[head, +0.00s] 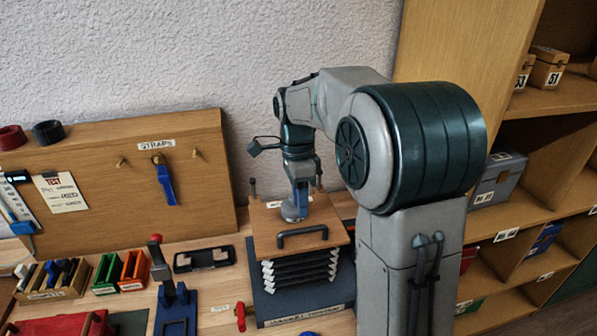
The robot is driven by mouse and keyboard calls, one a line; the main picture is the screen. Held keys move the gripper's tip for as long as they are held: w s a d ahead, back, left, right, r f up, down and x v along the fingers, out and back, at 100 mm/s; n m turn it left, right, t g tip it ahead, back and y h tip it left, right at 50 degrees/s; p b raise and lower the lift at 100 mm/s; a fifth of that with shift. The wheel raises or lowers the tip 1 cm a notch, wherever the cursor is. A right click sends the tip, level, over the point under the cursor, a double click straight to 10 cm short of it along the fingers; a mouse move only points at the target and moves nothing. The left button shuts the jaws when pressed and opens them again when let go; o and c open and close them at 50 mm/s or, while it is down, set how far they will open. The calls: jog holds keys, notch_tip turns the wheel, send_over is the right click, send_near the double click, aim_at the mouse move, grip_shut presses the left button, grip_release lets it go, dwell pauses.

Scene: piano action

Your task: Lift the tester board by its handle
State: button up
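The tester board, a light wooden board (268,228), lies level on top of a dark folded bellows-like stack (300,268). Its black bar handle (302,237) stands up along the near side of the board. My gripper (297,207) points down over the far middle part of the board, behind the handle and apart from it. Blue and grey parts with a round grey end show at its tip. My wrist hides part of the fingers, so I cannot tell their opening or whether they touch the board.
The stack stands on a dark base (262,312) with a label on its front. To its left are a blue stand with a red knob (172,295), a black tray (204,259) and colored racks (121,272). A strap board (100,190) stands behind. Shelves (530,205) are at right.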

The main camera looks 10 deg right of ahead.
notch_tip(320, 180, up, 9)
jog(key=w, duration=0.1)
jog(key=shift+w, duration=0.4)
